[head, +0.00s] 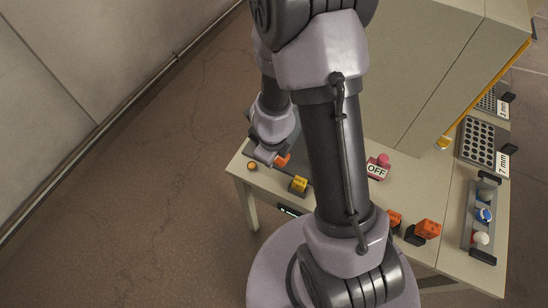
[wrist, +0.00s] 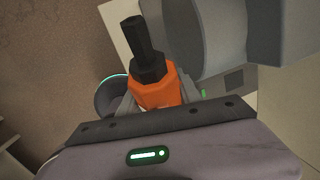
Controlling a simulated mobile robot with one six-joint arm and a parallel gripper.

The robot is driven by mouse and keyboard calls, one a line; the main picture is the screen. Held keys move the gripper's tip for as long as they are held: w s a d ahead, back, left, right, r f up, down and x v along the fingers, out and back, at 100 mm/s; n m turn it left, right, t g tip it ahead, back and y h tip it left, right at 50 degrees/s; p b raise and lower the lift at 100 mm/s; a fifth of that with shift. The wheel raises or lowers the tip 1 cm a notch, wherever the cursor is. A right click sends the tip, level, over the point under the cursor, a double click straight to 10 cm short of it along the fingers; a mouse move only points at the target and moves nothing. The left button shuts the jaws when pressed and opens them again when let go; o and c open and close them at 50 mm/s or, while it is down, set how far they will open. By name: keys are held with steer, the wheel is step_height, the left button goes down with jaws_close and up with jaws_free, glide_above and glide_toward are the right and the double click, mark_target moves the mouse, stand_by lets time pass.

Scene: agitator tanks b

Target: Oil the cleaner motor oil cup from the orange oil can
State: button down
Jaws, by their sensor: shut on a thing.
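My gripper (head: 268,152) is shut on the orange oil can (head: 283,160), above the left end of the bench. In the wrist view the oil can (wrist: 158,87) sits between the fingers of my gripper (wrist: 160,97), its black spout (wrist: 142,40) pointing away from the gripper. Beside the spout is a large grey rounded housing (wrist: 210,38), perhaps the cleaner motor. A dark round part with a teal rim (wrist: 112,97) shows left of the can, partly hidden. I cannot tell which part is the oil cup, or whether the spout touches anything.
A yellow block (head: 298,185) and a small orange round part (head: 252,166) are near the bench's left end. An OFF sign (head: 377,170), orange blocks (head: 428,229) and a grey tray (head: 469,222) are farther right. A tall cabinet (head: 410,70) stands behind. Floor at left is clear.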

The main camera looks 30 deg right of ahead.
steer(key=shift+w+a+f+t+y+b, duration=0.2)
steer(key=shift+t+y+b, duration=0.35)
steer(key=shift+b, duration=1.95)
steer(key=shift+w+a+f+t+y+b, duration=0.1)
steer(key=shift+w+t+y+b, duration=0.45)
steer(key=shift+b, duration=1.95)
steer(key=shift+s+r+t+b, duration=0.25)
steer(key=shift+t+b, duration=0.25)
steer(key=shift+f+m, duration=0.1)
steer(key=shift+m, duration=0.2)
steer(key=b, duration=0.2)
steer(key=shift+w+a+f+t+b, duration=0.1)
steer(key=shift+t+b, duration=0.2)
steer(key=t+y+b, duration=0.1)
steer(key=b, duration=0.2)
steer(key=shift+w+a, duration=0.1)
steer(key=shift+w, duration=0.05)
steer(key=shift+b, duration=0.5)
steer(key=shift+r, duration=0.25)
